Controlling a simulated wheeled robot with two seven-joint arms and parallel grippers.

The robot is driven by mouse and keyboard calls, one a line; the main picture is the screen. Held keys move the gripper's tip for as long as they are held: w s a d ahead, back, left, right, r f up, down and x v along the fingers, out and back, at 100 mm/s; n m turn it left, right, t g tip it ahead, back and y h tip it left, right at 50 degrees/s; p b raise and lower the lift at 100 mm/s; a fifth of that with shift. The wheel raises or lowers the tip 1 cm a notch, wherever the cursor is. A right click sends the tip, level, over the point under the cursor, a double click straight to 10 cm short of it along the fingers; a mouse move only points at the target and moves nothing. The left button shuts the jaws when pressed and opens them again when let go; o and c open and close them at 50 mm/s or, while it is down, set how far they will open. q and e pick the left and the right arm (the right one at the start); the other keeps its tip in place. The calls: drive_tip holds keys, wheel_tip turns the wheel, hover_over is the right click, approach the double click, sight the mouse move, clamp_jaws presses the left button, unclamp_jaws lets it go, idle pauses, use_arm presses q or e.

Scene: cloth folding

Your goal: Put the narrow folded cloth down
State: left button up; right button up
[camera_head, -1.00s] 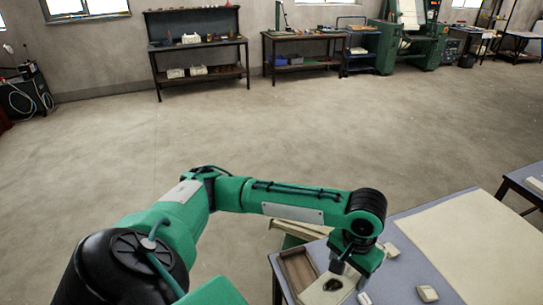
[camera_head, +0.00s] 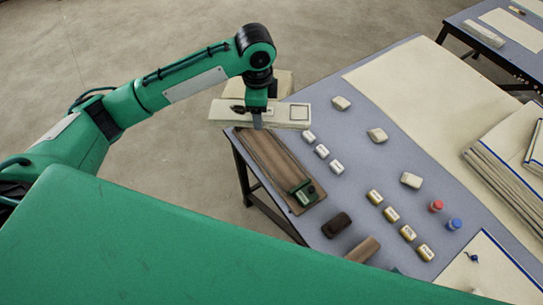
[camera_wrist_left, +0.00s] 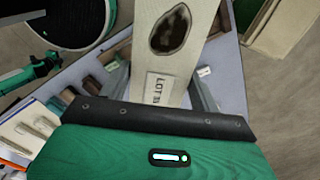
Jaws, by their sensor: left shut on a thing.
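The narrow folded cloth (camera_head: 282,113) is a long cream strip with a dark oval patch and a square outline near its right end. My left gripper (camera_head: 257,120) is shut on its middle part, pointing down. In the head view the strip appears over the far left corner of the grey table (camera_head: 345,125), beyond the wooden tray; its height above the table is hard to tell. In the left wrist view the cloth (camera_wrist_left: 205,18) extends away from the gripper (camera_wrist_left: 163,85), showing the dark oval and a "LOT" label. My right gripper is not in view.
The brown wooden tray (camera_head: 268,160) holds a green tool (camera_head: 303,191) at its near end. Small white blocks (camera_head: 322,151), pale stones (camera_head: 377,135), yellow labelled blocks (camera_head: 391,214) and red and blue jars (camera_head: 436,206) stand nearby. A large cream sheet (camera_head: 425,75) covers the right side.

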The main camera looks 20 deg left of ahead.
use_arm(q)
drive_tip(key=m, duration=0.1)
drive_tip(key=w+f+m+b, duration=0.1)
drive_tip(key=m, duration=0.1)
drive_tip(key=w+d+f+m, duration=0.1)
drive_tip(key=m, duration=0.1)
drive_tip(key=shift+w, duration=0.1)
drive_tip(key=m, duration=0.1)
drive_tip(key=w+f+m+b, duration=0.1)
drive_tip(key=m, duration=0.1)
drive_tip(key=d+m, duration=0.1)
drive_tip(key=m, duration=0.1)
drive_tip(key=shift+w+f+b, duration=0.25)
drive_tip(key=shift+w+b, duration=0.1)
drive_tip(key=shift+w, duration=0.05)
drive_tip(key=p, duration=0.2)
hover_over(272, 154)
wheel_tip(272, 154, down, 14)
drive_tip(key=shift+s+f, duration=0.15)
drive_tip(key=shift+f, duration=2.8)
drive_tip(key=shift+f, duration=0.1)
